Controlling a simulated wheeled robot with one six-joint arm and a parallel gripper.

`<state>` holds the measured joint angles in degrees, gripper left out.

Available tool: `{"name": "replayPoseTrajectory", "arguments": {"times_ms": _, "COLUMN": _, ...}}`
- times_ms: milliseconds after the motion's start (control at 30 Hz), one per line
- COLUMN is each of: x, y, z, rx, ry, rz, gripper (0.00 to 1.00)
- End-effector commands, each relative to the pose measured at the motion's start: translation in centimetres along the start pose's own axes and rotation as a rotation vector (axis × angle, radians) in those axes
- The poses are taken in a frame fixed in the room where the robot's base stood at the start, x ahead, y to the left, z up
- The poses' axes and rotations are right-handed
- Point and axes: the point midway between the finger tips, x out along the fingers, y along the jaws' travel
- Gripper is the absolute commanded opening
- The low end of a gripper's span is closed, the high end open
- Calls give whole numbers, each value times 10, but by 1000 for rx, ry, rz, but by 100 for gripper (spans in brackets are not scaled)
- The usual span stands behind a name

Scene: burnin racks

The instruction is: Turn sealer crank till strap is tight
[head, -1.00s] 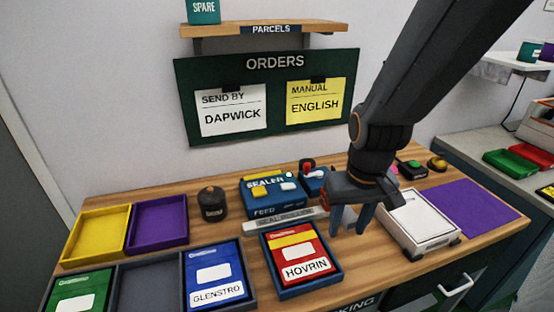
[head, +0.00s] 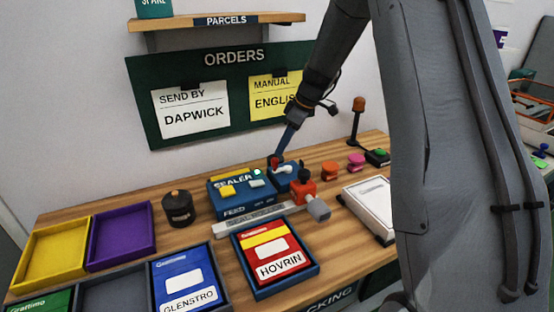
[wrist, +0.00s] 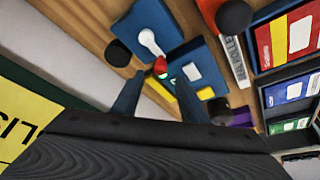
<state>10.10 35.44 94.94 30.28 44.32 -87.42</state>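The blue sealer (head: 238,194) stands at the back of the wooden table, with yellow and pale buttons and a lit green light. Beside it on the right is a blue crank unit (head: 290,180) with a pale crank arm and a red knob (head: 274,161). My gripper (head: 280,152) is at the crank unit, pointing down by the knob. In the wrist view the fingers (wrist: 160,88) are apart, with the red knob (wrist: 160,66) showing between their tips. I cannot tell whether a finger touches it. No strap can be made out.
A red device with a grey knob (head: 304,190) stands just right of the crank unit. A dark canister (head: 179,209) stands left of the sealer. A red HOVRIN packet (head: 268,244) lies in a front tray. A white box (head: 370,204) is at right.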

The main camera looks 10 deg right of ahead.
Motion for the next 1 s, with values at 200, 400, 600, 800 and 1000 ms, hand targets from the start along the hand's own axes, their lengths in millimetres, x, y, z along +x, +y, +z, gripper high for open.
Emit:
{"name": "replayPoseTrajectory", "arguments": {"times_ms": 200, "x": 31, "y": -1, "z": 1, "rx": 2, "ry": -2, "rz": -3, "gripper": 40}}
{"name": "replayPoseTrajectory", "arguments": {"times_ms": 400, "x": 58, "y": -1, "z": 0, "rx": 3, "ry": -2, "rz": -2, "gripper": 40}}
{"name": "replayPoseTrajectory", "arguments": {"times_ms": 600, "x": 69, "y": -1, "z": 1, "rx": 1, "ry": -2, "rz": 0, "gripper": 40}}
{"name": "replayPoseTrajectory", "arguments": {"times_ms": 800, "x": 71, "y": 0, "z": 1, "rx": 2, "ry": -2, "rz": 1, "gripper": 40}}
{"name": "replayPoseTrajectory", "arguments": {"times_ms": 1000, "x": 70, "y": -1, "z": 1, "rx": 2, "ry": -2, "rz": 1, "gripper": 16}}
